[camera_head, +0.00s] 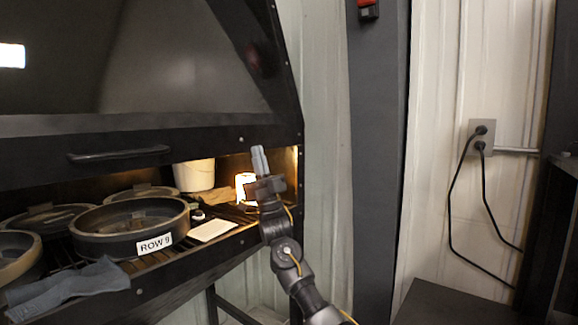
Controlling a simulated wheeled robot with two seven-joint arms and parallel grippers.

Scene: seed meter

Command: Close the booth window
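The booth window (180,70) is a large sloped dark pane in a black frame, at the upper left. A black bar handle (118,153) is on its lower rail. A wide gap is open between this rail and the booth floor. My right gripper (259,158) points up in front of the right end of the rail, to the right of the handle. Its fingers are together with nothing visible between them. I cannot tell whether it touches the rail. My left gripper is not in view.
A grey cloth or glove (68,284) lies over the front edge. A wall outlet (482,136) has cords.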

